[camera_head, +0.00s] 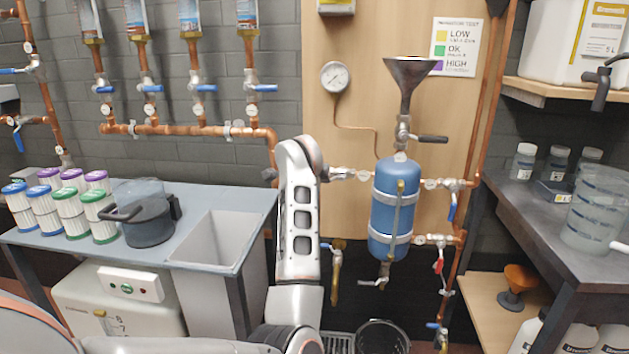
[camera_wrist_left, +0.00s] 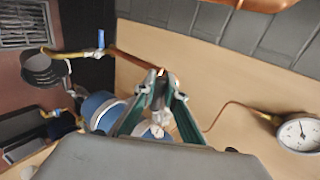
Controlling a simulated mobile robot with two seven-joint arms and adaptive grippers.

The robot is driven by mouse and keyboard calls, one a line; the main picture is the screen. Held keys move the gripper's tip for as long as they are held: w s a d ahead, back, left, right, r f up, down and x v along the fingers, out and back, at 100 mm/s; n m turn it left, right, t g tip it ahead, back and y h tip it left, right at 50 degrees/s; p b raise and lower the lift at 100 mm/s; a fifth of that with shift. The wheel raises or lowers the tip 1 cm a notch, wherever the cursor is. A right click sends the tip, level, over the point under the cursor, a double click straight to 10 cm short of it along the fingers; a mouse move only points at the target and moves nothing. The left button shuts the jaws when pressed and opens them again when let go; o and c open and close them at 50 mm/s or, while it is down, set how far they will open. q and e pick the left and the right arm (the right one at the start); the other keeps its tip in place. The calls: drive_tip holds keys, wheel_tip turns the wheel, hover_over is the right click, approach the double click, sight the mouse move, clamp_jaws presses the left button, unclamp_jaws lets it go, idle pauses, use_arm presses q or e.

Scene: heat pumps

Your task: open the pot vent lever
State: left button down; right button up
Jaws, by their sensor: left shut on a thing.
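The blue pot (camera_head: 394,212) hangs upright on the wooden panel, with a metal funnel (camera_head: 408,74) above it. A pipe fitting (camera_head: 345,174) joins the pot's upper left side. My left arm rises in front of the panel and hides its gripper in the head view. In the left wrist view my left gripper (camera_wrist_left: 160,82) has its green-grey fingers closed together at the tips, on a small part beside the copper pipe. This looks like the pot vent lever, mostly hidden by the fingers. The blue pot (camera_wrist_left: 101,108) is partly behind the fingers there. My right gripper is not in view.
A round gauge (camera_head: 335,77) is on the panel, above and left of the pot. A black lever (camera_head: 432,138) sits under the funnel. A blue-handled valve (camera_head: 452,207) is on the right pipe. A bench with a sink (camera_head: 214,240) stands left.

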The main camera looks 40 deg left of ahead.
use_arm(q)
drive_tip(key=shift+f, duration=0.15)
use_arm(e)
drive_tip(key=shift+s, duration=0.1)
use_arm(q)
drive_tip(key=c, duration=2.1)
unclamp_jaws()
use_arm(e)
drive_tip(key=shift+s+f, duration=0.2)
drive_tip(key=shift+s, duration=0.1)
use_arm(q)
wheel_tip(320, 180, up, 10)
drive_tip(key=shift+r, duration=0.15)
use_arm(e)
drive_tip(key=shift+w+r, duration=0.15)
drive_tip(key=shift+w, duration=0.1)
